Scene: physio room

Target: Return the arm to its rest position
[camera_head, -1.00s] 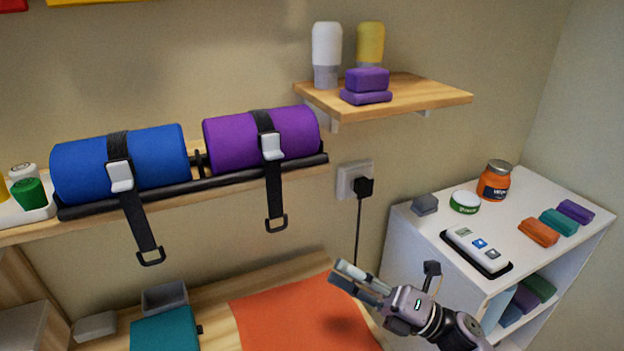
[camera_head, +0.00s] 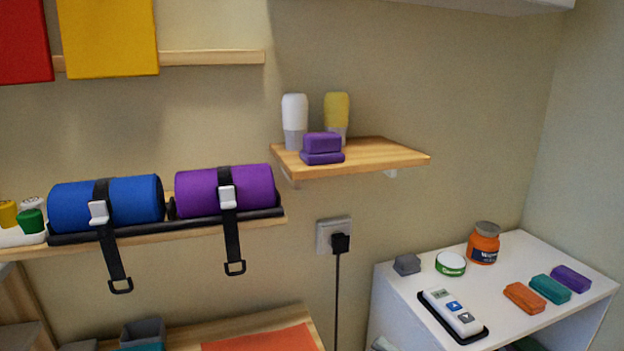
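Neither of my grippers shows in the head view now, and no part of my arms is visible. The wall shelf holds a blue roll (camera_head: 135,201) and a purple roll (camera_head: 255,188), each with a black strap hanging down. An orange mat (camera_head: 265,340) lies on the wooden bench at the bottom edge, mostly cut off.
A white cabinet (camera_head: 385,318) at the right bears a remote (camera_head: 452,312), an orange jar (camera_head: 484,243), a round tub (camera_head: 450,263) and small coloured blocks. A small wooden shelf (camera_head: 400,157) holds two bottles and purple blocks. A plug (camera_head: 340,243) sits in the wall socket.

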